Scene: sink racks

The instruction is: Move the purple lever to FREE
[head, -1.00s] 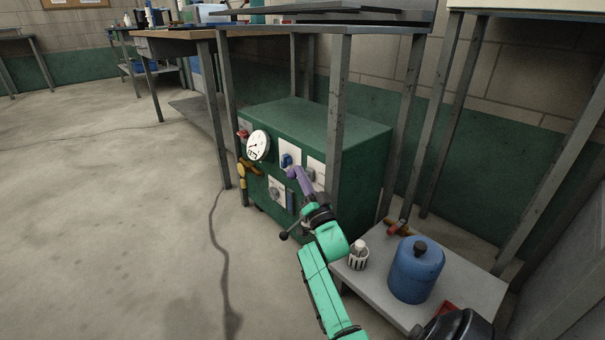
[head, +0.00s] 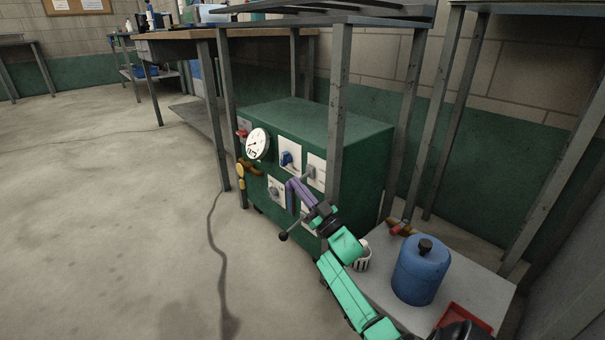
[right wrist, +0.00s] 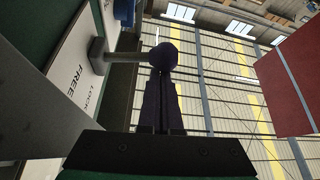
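The purple lever (right wrist: 163,58) shows in the right wrist view as a dark purple ball on a grey rod that stands out from a white plate (right wrist: 72,62). The plate reads FREE and LOCK; I cannot tell which word the lever points to. In the head view the lever's plate (head: 317,165) is on the front of the green cabinet (head: 335,140). My right gripper (right wrist: 162,80) has its dark fingers together, with the ball at their tips; I cannot tell whether they touch. It also shows in the head view (head: 292,184) before the cabinet front. My left gripper is out of view.
The cabinet also bears a round gauge (head: 258,144), a blue knob (head: 287,158), a red valve (head: 242,134) and a yellow valve (head: 241,171). A steel table leg (head: 337,130) stands close by. A low grey table (head: 490,292) holds a blue canister (head: 420,272).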

